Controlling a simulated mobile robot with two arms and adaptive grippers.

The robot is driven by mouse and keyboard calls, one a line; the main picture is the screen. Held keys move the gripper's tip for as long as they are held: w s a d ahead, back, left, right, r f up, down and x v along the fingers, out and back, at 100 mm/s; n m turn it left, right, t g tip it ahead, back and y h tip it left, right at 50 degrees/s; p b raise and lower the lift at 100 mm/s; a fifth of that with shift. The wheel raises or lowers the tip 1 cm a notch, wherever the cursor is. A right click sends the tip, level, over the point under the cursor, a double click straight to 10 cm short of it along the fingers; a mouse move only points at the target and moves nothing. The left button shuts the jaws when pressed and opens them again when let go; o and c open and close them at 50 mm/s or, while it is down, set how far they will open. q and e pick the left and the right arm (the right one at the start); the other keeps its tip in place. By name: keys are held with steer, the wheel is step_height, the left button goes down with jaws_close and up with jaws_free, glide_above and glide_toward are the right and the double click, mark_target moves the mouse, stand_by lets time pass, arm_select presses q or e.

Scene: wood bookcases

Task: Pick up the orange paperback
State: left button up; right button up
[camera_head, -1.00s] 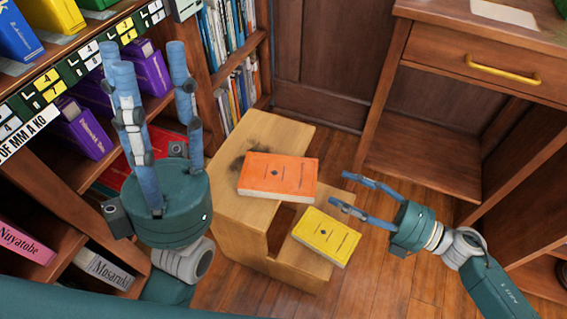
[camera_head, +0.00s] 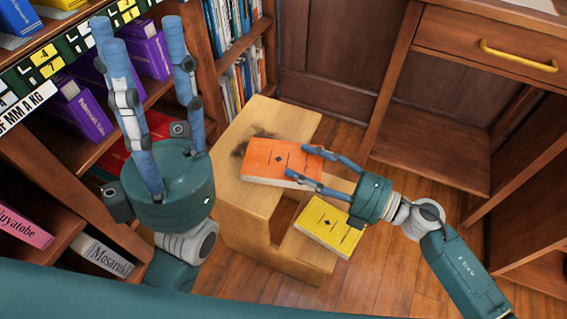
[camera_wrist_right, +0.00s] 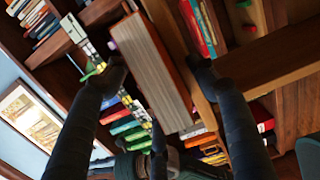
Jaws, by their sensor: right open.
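The orange paperback (camera_head: 272,160) lies flat on the upper step of a wooden step stool (camera_head: 240,205). My right gripper (camera_head: 304,166) is open at its right end, with fingers reaching along and over that end. In the right wrist view, the book's page edges (camera_wrist_right: 152,70) show between the open fingers (camera_wrist_right: 160,80). I cannot tell whether the fingers touch it. My left gripper (camera_head: 145,40) is open and empty, pointing up in front of the bookcase, away from the book.
A yellow book (camera_head: 328,226) lies on the stool's lower step, just below my right gripper. A bookcase with purple books (camera_head: 82,108) stands at left. A wooden desk (camera_head: 440,120) with a yellow drawer handle stands at right. Some floor (camera_head: 400,280) is clear.

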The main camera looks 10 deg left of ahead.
steer(key=shift+r, duration=0.15)
jaws_close()
